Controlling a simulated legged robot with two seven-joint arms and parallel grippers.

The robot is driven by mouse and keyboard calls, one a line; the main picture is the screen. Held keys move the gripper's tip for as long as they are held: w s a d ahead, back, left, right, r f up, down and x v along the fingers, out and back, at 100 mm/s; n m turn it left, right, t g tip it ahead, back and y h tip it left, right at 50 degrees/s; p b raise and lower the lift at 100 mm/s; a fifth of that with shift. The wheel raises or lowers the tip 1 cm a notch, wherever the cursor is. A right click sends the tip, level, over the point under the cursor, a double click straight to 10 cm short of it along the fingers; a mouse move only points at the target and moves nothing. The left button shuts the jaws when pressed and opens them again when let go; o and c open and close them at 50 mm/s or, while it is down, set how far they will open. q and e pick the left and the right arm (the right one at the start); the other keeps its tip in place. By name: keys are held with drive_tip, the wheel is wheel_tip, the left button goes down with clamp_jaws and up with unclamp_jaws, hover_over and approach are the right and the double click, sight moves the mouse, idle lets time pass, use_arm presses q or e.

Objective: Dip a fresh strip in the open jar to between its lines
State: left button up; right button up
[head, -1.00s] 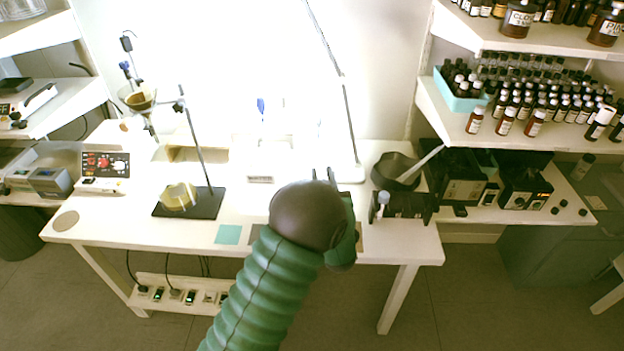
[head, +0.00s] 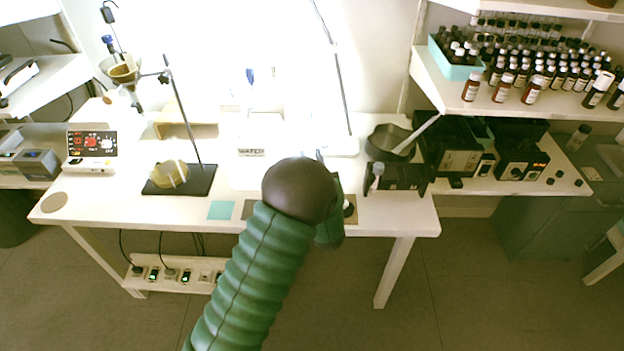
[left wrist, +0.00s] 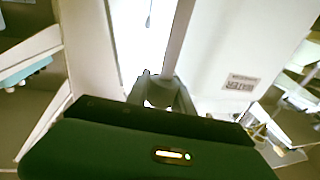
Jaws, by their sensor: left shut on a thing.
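My left arm comes up from the bottom of the head view, and its dark wrist hides most of the left gripper (head: 320,157). In the left wrist view the dark fingers (left wrist: 158,88) are close together, with a small pale sliver between them. This fits a thin strip, though its length and lines cannot be made out. The gripper is over the white bench (head: 290,228). I cannot pick out the open jar; my arm may hide it. A small dark round thing (head: 349,208) shows just right of my wrist. My right gripper is not in view.
A stand on a black base (head: 205,182) with a yellowish round vessel (head: 171,174) is at left. A lamp pole (head: 343,90) rises behind my gripper. A dark bowl (head: 388,142) and black rack (head: 400,180) stand at right. A teal square (head: 221,210) lies near the front edge.

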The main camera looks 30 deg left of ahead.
use_arm(q)
drive_tip(key=shift+a+f+b, duration=0.35)
drive_tip(key=shift+f+b, duration=0.2)
drive_tip(key=shift+f, duration=0.25)
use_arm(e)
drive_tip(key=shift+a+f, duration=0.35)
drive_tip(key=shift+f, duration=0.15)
use_arm(q)
drive_tip(key=shift+d+f, duration=0.2)
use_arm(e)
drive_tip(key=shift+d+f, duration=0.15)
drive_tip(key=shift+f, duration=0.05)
use_arm(q)
drive_tip(key=shift+f+b, duration=0.6)
drive_tip(key=shift+b, duration=0.1)
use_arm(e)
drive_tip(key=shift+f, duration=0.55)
